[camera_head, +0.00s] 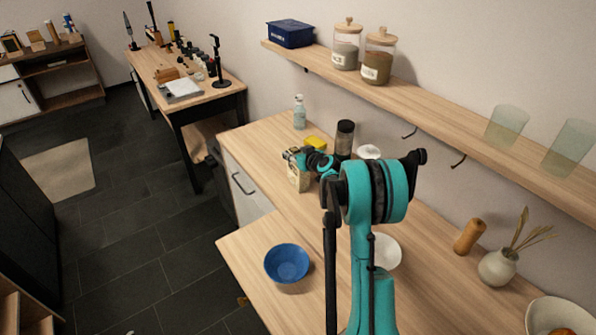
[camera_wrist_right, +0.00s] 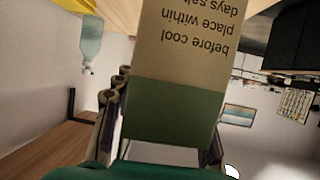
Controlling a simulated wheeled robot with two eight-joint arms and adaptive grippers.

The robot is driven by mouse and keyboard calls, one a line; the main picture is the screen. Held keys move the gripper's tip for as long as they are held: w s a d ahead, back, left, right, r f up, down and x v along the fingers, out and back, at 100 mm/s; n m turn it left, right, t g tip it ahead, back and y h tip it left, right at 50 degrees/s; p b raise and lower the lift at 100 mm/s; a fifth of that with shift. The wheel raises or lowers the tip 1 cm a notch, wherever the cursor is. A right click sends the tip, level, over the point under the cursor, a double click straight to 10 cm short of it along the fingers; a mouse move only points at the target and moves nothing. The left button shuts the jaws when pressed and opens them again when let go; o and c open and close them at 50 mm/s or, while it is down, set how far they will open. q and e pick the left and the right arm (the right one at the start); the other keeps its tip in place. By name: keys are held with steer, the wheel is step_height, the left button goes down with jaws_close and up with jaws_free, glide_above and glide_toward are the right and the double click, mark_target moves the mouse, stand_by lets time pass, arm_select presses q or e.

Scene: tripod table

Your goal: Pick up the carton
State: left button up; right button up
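The carton (camera_head: 299,180) is a small beige box at the left edge of the counter in the head view, partly hidden by my right gripper (camera_head: 303,159). In the right wrist view the carton (camera_wrist_right: 185,60) shows upside down, beige with dark printed text and a green band. My right gripper's fingers (camera_wrist_right: 165,140) lie along both sides of the green part and appear shut on it. Whether the carton's base touches the counter is hidden. My left gripper is not in view.
A yellow item (camera_head: 316,143), a dark cylinder (camera_head: 345,138) and a clear bottle (camera_head: 299,112) stand behind the carton. A blue bowl (camera_head: 287,263) sits in front, and a white plate (camera_head: 386,251) lies partly behind my arm. A wall shelf (camera_head: 440,108) runs above the counter.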

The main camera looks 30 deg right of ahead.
jaws_close()
steer(key=shift+r, duration=0.1)
